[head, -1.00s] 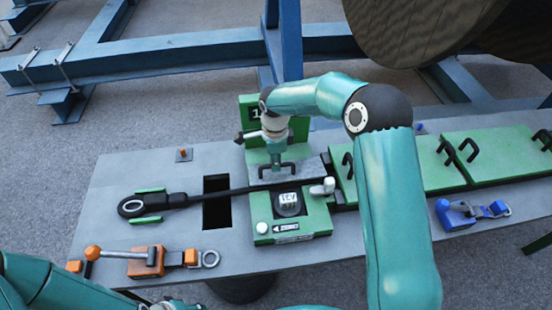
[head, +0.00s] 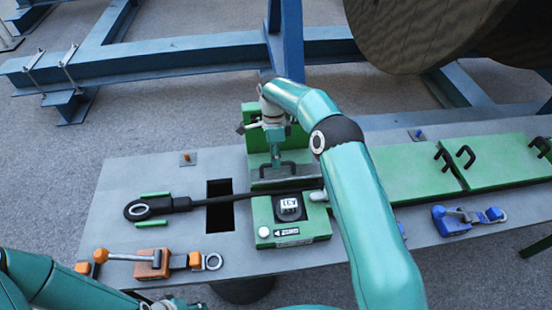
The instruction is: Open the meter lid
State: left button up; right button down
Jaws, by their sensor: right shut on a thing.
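The meter (head: 268,236) is a green box with a dark round dial and a white reading plate, near the middle of the table in the head view. A grey plate with a black handle (head: 268,171), which looks like the lid, stands at its back edge, behind the black cable (head: 245,196). My right gripper (head: 274,152) reaches down in front of the green upright panel (head: 253,116) and is shut on the black handle. The plate's exact tilt is hard to tell. My left arm (head: 40,285) is at the lower left; its gripper is not clearly seen.
The grey table (head: 115,185) has a rectangular hole (head: 220,214) left of the meter. Orange (head: 150,264) and blue (head: 455,221) clamps lie on it. Green covers with black handles (head: 500,160) are at the right. A blue frame and a large reel (head: 425,30) stand behind.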

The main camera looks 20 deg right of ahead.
jog(key=c, duration=1.2)
grip_release()
notch_tip(320, 180, up, 10)
jog(key=shift+f, duration=0.1)
